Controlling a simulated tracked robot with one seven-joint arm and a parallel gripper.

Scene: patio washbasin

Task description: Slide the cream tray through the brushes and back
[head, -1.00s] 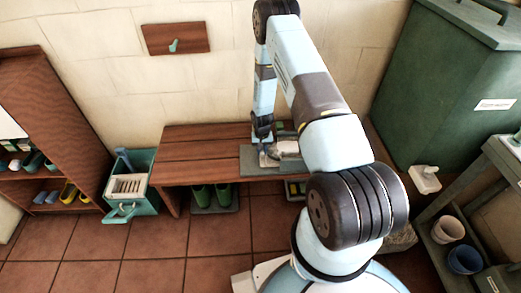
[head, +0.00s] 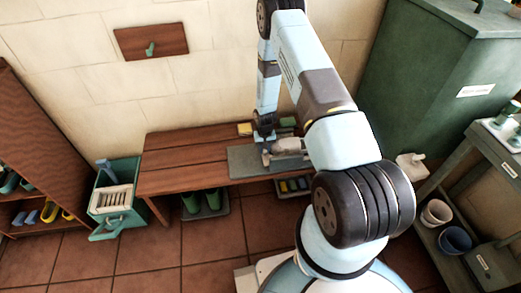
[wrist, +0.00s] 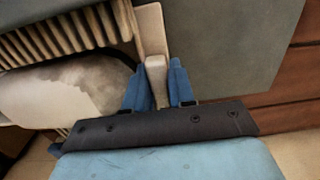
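The cream tray (wrist: 149,28) shows in the wrist view as a pale end wall with a short upright handle (wrist: 157,78). My gripper (wrist: 160,88) has its two blue fingers close on either side of this handle, shut on it. A rounded pale object with grey smears (wrist: 75,85) lies in the tray, left of the fingers. A row of tan, bristle-like brushes (wrist: 60,37) runs along its far side. In the head view my gripper (head: 265,146) is low over the grey mat (head: 243,164) on the bench; my arm hides part of the tray and brushes.
The wooden bench (head: 180,160) is clear left of the mat. A yellow block (head: 245,129) lies behind. Green boots (head: 202,201) stand below. A teal crate (head: 118,212) is at left, a large green bin (head: 425,90) at right, a shelf cart (head: 490,190) at far right.

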